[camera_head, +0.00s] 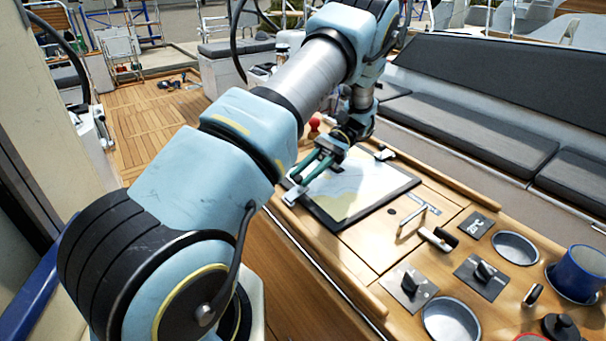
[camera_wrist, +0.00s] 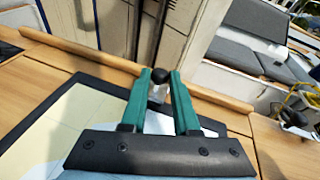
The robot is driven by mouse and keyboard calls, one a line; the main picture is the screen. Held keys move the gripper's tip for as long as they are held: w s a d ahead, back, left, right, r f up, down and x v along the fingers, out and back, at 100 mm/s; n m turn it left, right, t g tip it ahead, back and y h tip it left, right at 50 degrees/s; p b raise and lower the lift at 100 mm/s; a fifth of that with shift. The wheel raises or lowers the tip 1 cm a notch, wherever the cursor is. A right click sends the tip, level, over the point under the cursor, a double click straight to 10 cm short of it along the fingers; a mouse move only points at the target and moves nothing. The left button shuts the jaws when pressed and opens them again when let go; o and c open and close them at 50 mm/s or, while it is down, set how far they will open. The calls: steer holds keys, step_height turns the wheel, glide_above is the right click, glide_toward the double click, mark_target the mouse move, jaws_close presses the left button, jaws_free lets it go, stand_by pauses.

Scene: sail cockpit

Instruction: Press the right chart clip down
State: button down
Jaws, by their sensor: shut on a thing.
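My gripper (camera_head: 303,183) has two green fingers and reaches over the chart board's left corner in the head view. In the wrist view the gripper (camera_wrist: 161,80) is shut on a chart clip with a dark rounded knob (camera_wrist: 160,75) between the fingertips and a pale metal part below it. In the head view this clip (camera_head: 290,198) shows only partly, at the board's edge below the fingers. The other chart clip (camera_head: 384,154) sits at the board's far right corner. The chart (camera_head: 352,188) lies flat on the black-edged board (camera_head: 345,225).
The wooden table (camera_head: 370,245) carries a metal handle (camera_head: 412,222), black switches (camera_head: 484,272), round metal recesses (camera_head: 515,248) and a blue mug (camera_head: 578,272). A raised wooden rail (camera_wrist: 80,48) runs just beyond the board. Grey cushioned seats (camera_head: 465,130) stand behind the table.

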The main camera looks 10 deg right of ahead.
stand_by(0.5)
steer(key=c, duration=0.7)
jaws_free()
steer(key=shift+o, duration=0.2)
step_height(320, 180, up, 10)
steer(key=shift+f, duration=0.1)
